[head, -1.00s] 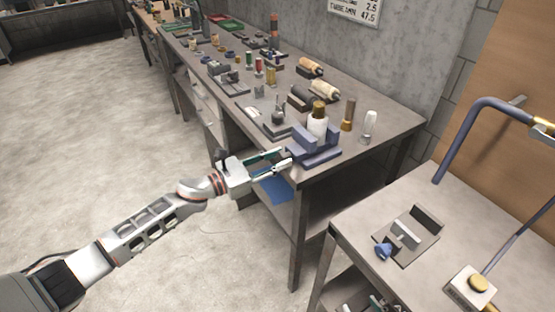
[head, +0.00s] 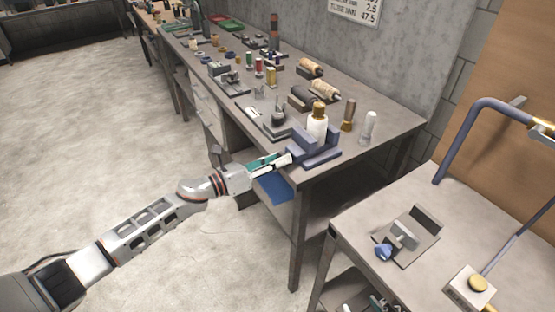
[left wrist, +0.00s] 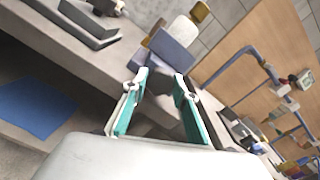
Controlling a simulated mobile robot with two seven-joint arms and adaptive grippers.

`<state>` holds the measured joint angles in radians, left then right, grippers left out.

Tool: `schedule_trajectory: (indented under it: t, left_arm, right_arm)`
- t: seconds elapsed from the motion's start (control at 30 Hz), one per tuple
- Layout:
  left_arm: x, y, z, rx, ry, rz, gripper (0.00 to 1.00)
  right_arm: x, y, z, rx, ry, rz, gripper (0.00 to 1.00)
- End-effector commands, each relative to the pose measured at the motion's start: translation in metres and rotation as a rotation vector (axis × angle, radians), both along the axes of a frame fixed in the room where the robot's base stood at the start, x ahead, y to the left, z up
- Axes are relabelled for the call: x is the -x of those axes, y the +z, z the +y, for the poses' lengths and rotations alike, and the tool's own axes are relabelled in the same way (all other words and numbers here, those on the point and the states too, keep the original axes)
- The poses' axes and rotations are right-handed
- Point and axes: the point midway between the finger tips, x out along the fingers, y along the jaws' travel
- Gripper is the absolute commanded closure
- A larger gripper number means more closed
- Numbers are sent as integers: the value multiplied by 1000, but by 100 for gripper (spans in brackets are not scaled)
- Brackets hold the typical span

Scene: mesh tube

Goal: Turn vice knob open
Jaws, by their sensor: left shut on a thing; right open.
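A blue-grey vice (head: 318,155) stands at the near corner of the long workbench, with a white bottle with a gold cap (head: 317,124) at its jaws. My left gripper (head: 288,159) reaches in from the left to the vice's near side. In the left wrist view its teal-padded fingers (left wrist: 160,92) lie on either side of a dark knob (left wrist: 165,84) in front of the vice (left wrist: 172,52), and it is shut on this knob. In the head view the knob is hidden by the fingers. My right gripper is not in view.
The long workbench (head: 385,115) carries spools, small tools and bottles behind the vice. A side table (head: 460,205) at the right holds a small fixture with a blue knob (head: 384,252). A blue sheet (head: 274,187) lies below the bench top. Floor at left is clear.

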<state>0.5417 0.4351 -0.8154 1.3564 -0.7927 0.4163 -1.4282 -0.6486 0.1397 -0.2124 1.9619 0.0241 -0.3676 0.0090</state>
Motion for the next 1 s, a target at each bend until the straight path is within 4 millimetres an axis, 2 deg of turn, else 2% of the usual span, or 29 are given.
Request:
schedule_trajectory:
  t: [0.4, 0.43, 0.47, 0.5, 0.83, 1.0]
  left_arm:
    - [0, 0, 0, 4, 0, 6, 94]
    - [0, 0, 0, 4, 0, 6, 64]
    - [0, 0, 0, 4, 0, 6, 57]
    - [0, 0, 0, 4, 0, 6, 55]
    - [1, -1, 1, 3, 1, 5, 55]
    - [10, -2, 15, 2, 1, 7, 55]
  right_arm:
    - [0, 0, 0, 0, 0, 0, 55]
    - [0, 0, 0, 0, 0, 0, 55]
    - [0, 0, 0, 0, 0, 0, 55]
    - [0, 0, 0, 0, 0, 0, 55]
    - [1, -1, -2, 5, 1, 2, 55]
    - [0, 0, -1, 2, 1, 1, 55]
